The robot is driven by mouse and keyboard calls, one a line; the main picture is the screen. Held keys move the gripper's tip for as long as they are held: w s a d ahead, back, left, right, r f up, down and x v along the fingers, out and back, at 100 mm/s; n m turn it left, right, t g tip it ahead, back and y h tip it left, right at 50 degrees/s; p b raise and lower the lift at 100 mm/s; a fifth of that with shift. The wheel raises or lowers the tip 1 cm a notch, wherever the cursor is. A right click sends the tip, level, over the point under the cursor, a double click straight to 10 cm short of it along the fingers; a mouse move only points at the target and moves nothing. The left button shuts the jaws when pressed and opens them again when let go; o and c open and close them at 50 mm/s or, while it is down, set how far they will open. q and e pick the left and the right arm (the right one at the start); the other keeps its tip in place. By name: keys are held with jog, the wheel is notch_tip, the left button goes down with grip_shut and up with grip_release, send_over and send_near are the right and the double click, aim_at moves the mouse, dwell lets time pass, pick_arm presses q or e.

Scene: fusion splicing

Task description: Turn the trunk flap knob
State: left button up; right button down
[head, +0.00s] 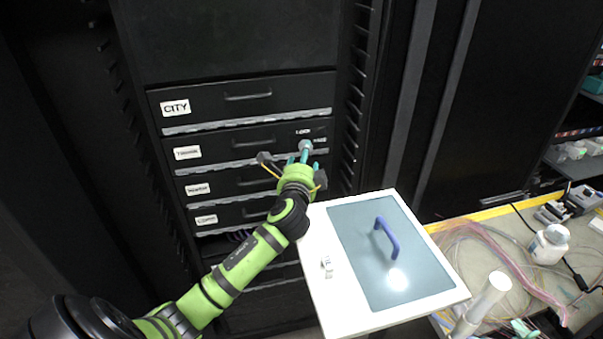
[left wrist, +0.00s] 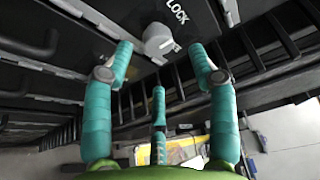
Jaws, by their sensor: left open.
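The trunk flap (head: 235,144) is the second black flap from the top in the rack, with a white label at its left end. Its grey knob (head: 306,146) sits near its right end, close to a LOCK label. In the left wrist view the knob (left wrist: 158,40) shows as a light grey disc with a small tab, beside the white word LOCK. My left gripper (head: 300,157) is in front of the knob. Its teal fingers (left wrist: 160,50) are open, with one tip on each side of the knob and a third finger below. I cannot tell whether they touch it. My right gripper is not in view.
The top flap carries a CITY label (head: 175,108); more labelled flaps lie below. A white table (head: 340,318) with a grey-blue panel and blue handle (head: 387,238) stands right of my left arm. A bench with cables and a white bottle (head: 549,244) is at far right.

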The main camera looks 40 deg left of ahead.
pick_arm(q)
jog(key=v, duration=0.7)
jog(key=shift+d, duration=0.15)
jog(key=shift+s, duration=0.15)
